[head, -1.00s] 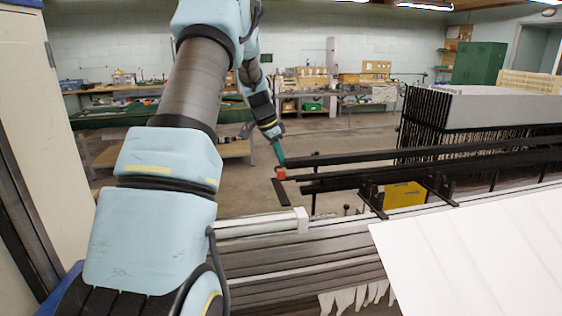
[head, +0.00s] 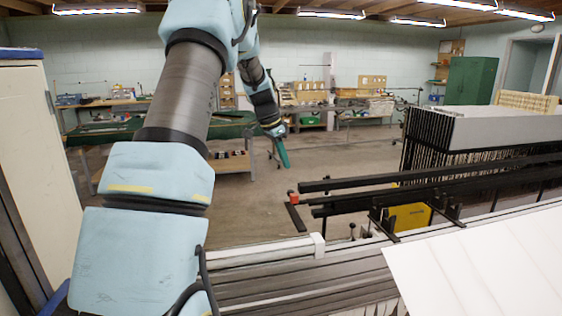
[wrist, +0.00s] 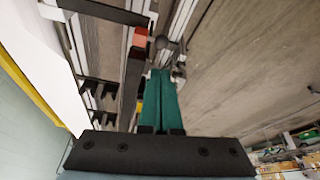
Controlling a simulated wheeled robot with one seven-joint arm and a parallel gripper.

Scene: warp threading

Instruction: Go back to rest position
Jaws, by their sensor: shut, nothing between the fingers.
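My gripper (head: 284,160) has green fingers and hangs in free air to the left of the loom's black bars. Its fingers are together and empty, and they show closed side by side in the wrist view (wrist: 161,98). A small red-orange block (head: 293,197) sits at the left end of the black bars (head: 345,183), below and a little right of the fingertips, apart from them. The block also shows in the wrist view (wrist: 140,37), left of and beyond the fingertips.
The loom's pale rail (head: 262,254) runs across the front. A white sheet (head: 490,265) covers the lower right. A dark rack with a grey top (head: 490,130) stands at right. A pale cabinet (head: 38,140) is at left. Open floor (head: 340,155) lies behind the bars.

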